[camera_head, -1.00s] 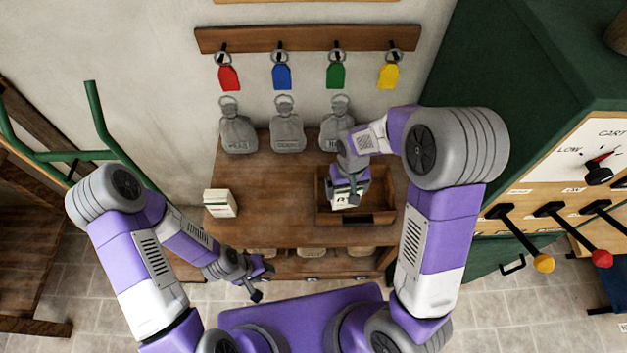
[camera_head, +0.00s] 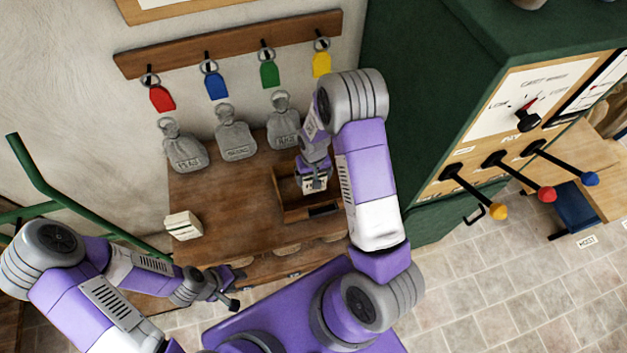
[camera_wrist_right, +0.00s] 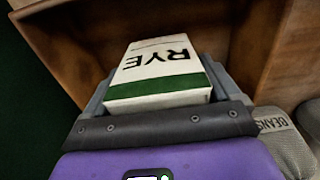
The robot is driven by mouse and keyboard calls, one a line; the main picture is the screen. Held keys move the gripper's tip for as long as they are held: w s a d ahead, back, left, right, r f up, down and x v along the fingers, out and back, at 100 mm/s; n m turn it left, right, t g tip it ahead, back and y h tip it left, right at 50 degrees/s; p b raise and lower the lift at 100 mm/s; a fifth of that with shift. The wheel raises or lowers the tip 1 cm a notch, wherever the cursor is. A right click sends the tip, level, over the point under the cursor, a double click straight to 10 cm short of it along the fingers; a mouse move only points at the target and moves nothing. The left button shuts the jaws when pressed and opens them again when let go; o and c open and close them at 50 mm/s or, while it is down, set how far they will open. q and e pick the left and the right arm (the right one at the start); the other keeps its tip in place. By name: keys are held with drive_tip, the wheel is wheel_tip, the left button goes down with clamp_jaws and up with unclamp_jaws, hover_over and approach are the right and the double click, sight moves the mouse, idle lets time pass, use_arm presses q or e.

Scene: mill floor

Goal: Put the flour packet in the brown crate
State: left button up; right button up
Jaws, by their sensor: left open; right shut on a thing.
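The brown crate (camera_head: 284,205) stands on the wooden table below the sacks. My right gripper (camera_head: 314,187) is shut on a white packet with a green band marked RYE (camera_wrist_right: 158,72), the flour packet. It reaches down into the crate, and the crate's brown walls (camera_wrist_right: 60,50) surround the packet in the right wrist view. I cannot tell whether the packet touches the crate floor. A second white packet (camera_head: 183,225) stands on the table's left part. My left gripper (camera_head: 236,287) is open and empty, in front of the table's near edge.
Several grey sacks (camera_head: 234,140) stand along the table's back, under a rack (camera_head: 235,45) of coloured tags. A green cabinet with levers (camera_head: 475,190) stands close on the right. The table middle (camera_head: 230,205) is clear.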

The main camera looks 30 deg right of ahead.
drive_tip(key=shift+f, duration=1.45)
drive_tip(key=o, duration=1.1)
drive_tip(key=shift+f+b, duration=0.15)
drive_tip(key=shift+b, duration=0.15)
drive_tip(key=shift+r, duration=0.45)
wheel_tip(320, 180, up, 12)
drive_tip(key=shift+f+p, duration=0.25)
drive_tip(key=shift+p, duration=0.65)
